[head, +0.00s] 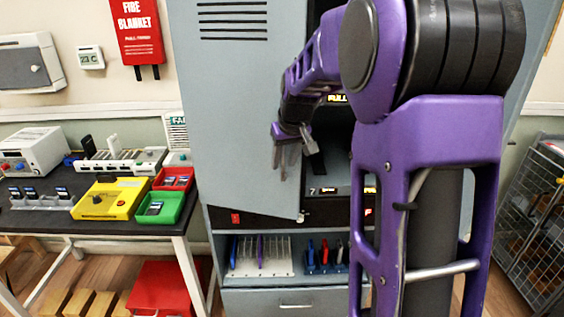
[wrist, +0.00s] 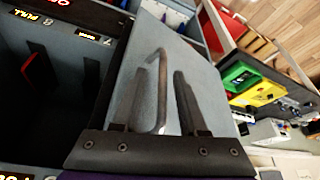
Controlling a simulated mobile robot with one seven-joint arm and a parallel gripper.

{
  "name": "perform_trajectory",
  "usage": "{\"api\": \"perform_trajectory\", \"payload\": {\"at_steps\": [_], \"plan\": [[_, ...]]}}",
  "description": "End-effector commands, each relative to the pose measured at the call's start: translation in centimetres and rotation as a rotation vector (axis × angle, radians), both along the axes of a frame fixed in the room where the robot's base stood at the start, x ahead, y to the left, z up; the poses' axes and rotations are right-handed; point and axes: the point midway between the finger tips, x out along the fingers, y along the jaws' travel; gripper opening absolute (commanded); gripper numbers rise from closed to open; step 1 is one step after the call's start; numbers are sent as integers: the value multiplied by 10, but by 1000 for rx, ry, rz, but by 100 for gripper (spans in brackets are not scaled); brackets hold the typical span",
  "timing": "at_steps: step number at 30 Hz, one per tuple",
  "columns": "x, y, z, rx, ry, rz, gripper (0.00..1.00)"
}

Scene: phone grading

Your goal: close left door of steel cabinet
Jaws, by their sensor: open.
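The steel cabinet's left door (head: 240,130) is a blue-grey panel with vent slots, standing partly open in the head view. It also fills the middle of the wrist view (wrist: 205,75). Its bar handle (wrist: 161,85) is a bent metal bar that shows between my fingers in the wrist view. My gripper (head: 290,150) is at the door's free edge, with its fingers open (wrist: 166,68) on either side of the handle. I cannot tell whether a finger touches the bar. My arm hides much of the cabinet's inside in the head view.
The cabinet interior (wrist: 60,75) has numbered slots with lit labels. The right door (head: 530,60) stands open. A bench at left holds a yellow device (head: 105,198), a green tray (head: 160,207) and a red tray (head: 173,179). A wire cage (head: 530,230) stands at right. Lower shelves (head: 262,256) hold tools.

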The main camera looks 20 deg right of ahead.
Motion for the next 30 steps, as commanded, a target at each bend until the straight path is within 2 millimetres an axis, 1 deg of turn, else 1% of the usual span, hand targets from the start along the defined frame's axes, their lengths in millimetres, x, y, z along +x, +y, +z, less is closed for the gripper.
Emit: {"api": "perform_trajectory", "payload": {"at_steps": [4,11,12,17,18,19,30], "plan": [[3,0,-7,0,0,0,42],[3,1,-8,0,-1,0,42],[3,1,-8,0,-1,0,40],[3,0,-7,0,-1,0,12],[3,0,-7,0,0,0,4],[3,0,-7,0,-1,0,0],[3,0,-7,-1,0,0,0]]}}
